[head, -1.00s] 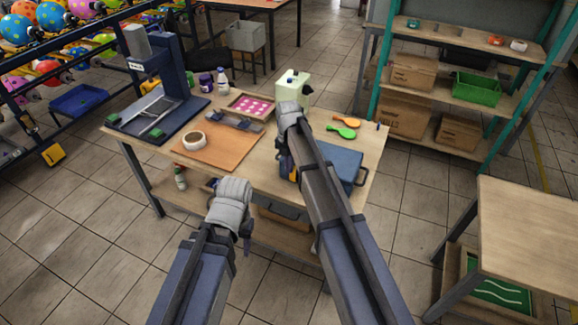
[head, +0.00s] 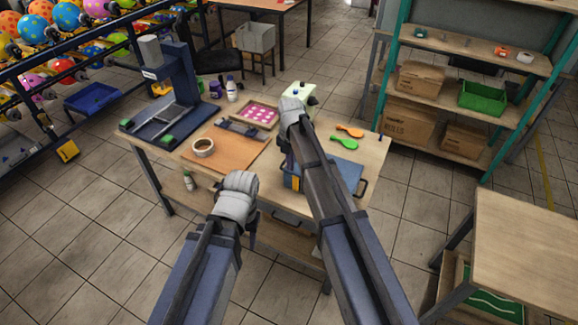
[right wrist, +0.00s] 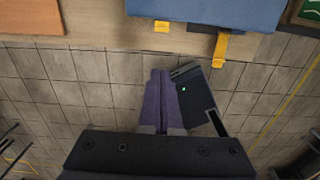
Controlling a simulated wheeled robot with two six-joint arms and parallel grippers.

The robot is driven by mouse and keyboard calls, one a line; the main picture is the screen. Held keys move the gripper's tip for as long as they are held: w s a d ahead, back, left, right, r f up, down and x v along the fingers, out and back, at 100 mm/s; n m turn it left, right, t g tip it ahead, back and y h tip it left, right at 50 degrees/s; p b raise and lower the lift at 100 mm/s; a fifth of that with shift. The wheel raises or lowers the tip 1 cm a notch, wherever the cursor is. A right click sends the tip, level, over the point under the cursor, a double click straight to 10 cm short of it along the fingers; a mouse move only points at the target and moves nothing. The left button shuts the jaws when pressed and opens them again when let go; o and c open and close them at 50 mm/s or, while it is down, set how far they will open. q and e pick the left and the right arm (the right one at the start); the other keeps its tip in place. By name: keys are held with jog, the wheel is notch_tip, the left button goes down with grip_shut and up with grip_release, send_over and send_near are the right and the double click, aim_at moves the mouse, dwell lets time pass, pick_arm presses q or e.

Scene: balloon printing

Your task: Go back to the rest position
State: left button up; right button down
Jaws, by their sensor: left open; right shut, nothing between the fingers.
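My left gripper (head: 251,230) is below its pale grey wrist, in front of the workbench's (head: 375,152) near edge. Most of it is hidden by the wrist, and nothing shows held in it. My right arm reaches over the workbench in the head view, its gripper mostly hidden behind the arm. In the right wrist view my right gripper's purple fingers (right wrist: 163,100) are together and empty, seen against the tiled floor and short of the bench edge.
A shelf rack (head: 391,85) stands behind right; another table (head: 525,235) is at right.

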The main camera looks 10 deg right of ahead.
pick_arm(q)
jog(key=shift+r, duration=0.6)
pick_arm(e)
jog(key=shift+w+d+r, duration=0.15)
jog(key=shift+r, duration=0.45)
pick_arm(q)
jog(key=shift+f+b, duration=0.5)
jog(key=shift+f, duration=0.25)
pick_arm(e)
jog(key=s+a+m, duration=0.2)
jog(key=s+m, duration=1)
jog(key=s, duration=0.1)
jog(key=s+a+f+m+h, duration=0.1)
jog(key=s+a+m, duration=0.1)
jog(key=s+m, duration=1.1)
jog(key=shift+s+a+f, duration=0.2)
jog(key=shift+s+a, duration=0.2)
jog(key=shift+s, duration=0.15)
jog(key=shift+d, duration=0.1)
